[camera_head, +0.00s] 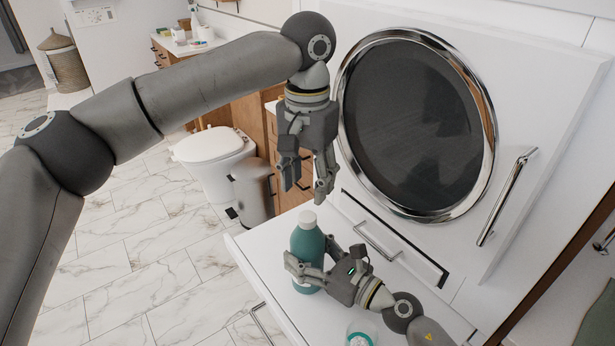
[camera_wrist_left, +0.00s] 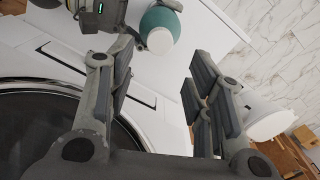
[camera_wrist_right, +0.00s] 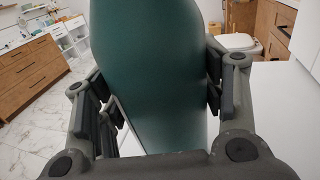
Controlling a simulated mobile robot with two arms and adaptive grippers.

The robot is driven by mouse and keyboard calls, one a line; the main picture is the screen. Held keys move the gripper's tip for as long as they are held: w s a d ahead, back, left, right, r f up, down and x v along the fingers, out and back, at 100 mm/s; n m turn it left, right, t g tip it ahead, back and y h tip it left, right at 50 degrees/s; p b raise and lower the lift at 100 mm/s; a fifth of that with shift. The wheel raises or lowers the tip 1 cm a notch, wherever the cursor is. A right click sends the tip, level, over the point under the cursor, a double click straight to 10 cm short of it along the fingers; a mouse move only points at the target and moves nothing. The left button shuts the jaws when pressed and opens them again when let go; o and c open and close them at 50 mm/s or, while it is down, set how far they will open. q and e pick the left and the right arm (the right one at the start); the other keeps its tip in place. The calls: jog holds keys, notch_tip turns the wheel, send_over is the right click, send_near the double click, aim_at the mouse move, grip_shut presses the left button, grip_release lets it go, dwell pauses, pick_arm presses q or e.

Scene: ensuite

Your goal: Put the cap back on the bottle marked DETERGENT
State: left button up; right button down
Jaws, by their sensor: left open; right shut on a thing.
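A teal bottle (camera_head: 306,241) stands upright on the white pull-out surface. A white cap-like top (camera_head: 307,218) sits on its neck; I cannot tell how tightly it is seated. In the left wrist view the bottle (camera_wrist_left: 160,20) shows with its white top (camera_wrist_left: 159,41) toward the camera. No DETERGENT marking is readable. My right gripper (camera_head: 310,262) is shut around the bottle's body, which fills the right wrist view (camera_wrist_right: 150,80). My left gripper (camera_head: 306,188) is open and empty, pointing down just above the white top, apart from it.
A small clear cup with teal inside (camera_head: 360,334) stands near my right arm. The white surface (camera_head: 262,247) ends at the left over the marble floor. A round-door washing machine (camera_head: 415,125) stands behind. A bin (camera_head: 253,190) and toilet (camera_head: 212,150) are farther off.

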aim_at(307, 216)
pick_arm(q)
jog(key=shift+f, duration=0.1)
jog(key=shift+f, duration=3.95)
jog(key=shift+c, duration=0.5)
grip_shut()
jog(key=shift+m, duration=0.8)
jog(key=shift+o, duration=1)
grip_release()
notch_tip(307, 216, up, 12)
